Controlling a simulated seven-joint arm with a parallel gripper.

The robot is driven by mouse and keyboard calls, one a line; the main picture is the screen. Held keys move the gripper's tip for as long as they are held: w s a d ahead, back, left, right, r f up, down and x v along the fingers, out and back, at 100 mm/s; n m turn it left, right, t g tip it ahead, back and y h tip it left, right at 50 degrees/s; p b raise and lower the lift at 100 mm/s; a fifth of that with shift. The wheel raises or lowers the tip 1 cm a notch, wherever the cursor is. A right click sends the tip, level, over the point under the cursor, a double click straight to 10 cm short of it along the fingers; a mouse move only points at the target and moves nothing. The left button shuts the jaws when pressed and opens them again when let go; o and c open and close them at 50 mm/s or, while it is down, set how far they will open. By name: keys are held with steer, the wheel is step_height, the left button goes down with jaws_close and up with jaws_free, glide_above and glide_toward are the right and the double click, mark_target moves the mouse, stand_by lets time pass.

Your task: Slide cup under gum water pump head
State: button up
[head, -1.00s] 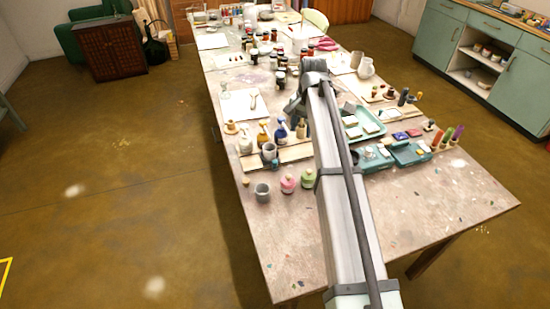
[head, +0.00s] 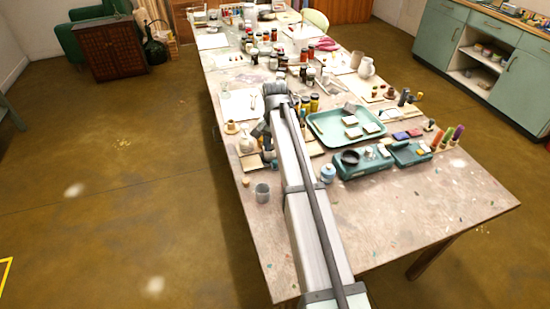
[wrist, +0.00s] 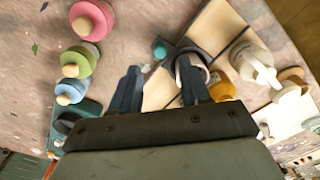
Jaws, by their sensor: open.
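In the wrist view my gripper (wrist: 159,82) is open, its two dark fingers apart. A dark grey cup (wrist: 203,71) stands on a pale wooden board (wrist: 215,27), partly hidden by the right finger. I cannot tell whether that finger is inside the cup or only in front of it. A cream pump bottle (wrist: 250,62) stands to the right of the cup and also shows in the head view (head: 246,145). An amber bottle (wrist: 222,88) is partly hidden behind the right finger. No readable label shows which pump holds gum water.
Pink (wrist: 92,20), green (wrist: 80,60) and blue (wrist: 76,90) jars line the left of the wrist view. In the head view a grey cup (head: 262,194) stands near the table's left edge, and a teal tray (head: 328,133) lies right of my arm.

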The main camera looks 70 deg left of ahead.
mark_target(275, 161)
steer(key=shift+f, duration=2.6)
steer(key=shift+c, duration=0.4)
jaws_close()
